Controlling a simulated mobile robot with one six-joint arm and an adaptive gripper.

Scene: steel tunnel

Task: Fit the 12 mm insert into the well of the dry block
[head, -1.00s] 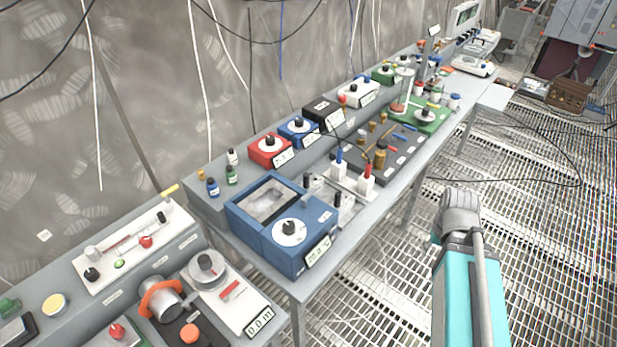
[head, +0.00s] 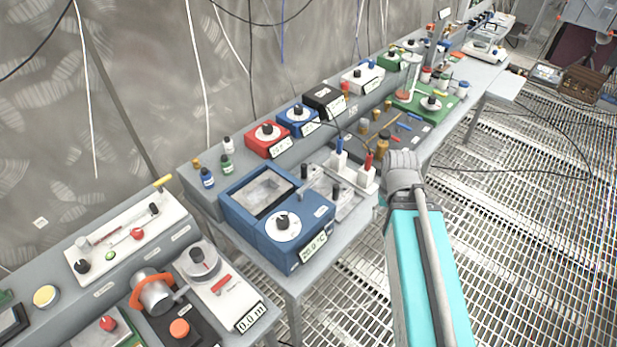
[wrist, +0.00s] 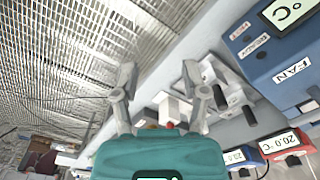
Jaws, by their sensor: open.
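The dry block appears to be the blue box (head: 315,226) with a round dial, a temperature display and a pale rectangular recess (head: 262,191) on top. Its side with FAN and READY labels shows at the upper right of the wrist view (wrist: 275,70). I cannot pick out the 12 mm insert; small brass cylinders (head: 383,142) stand on a dark tray behind. My gripper (wrist: 157,70) is open and empty in the wrist view, its two fingers apart over the bench's front edge. In the head view my arm's end is right of the dry block, partly hiding the bench.
A metal stand with blue-handled (head: 339,151) and red-handled (head: 368,170) white blocks is right of the dry block. A red dial box (head: 267,140) and a blue one (head: 298,120) line the raised shelf behind. Open grating floor (head: 520,240) lies right of the bench.

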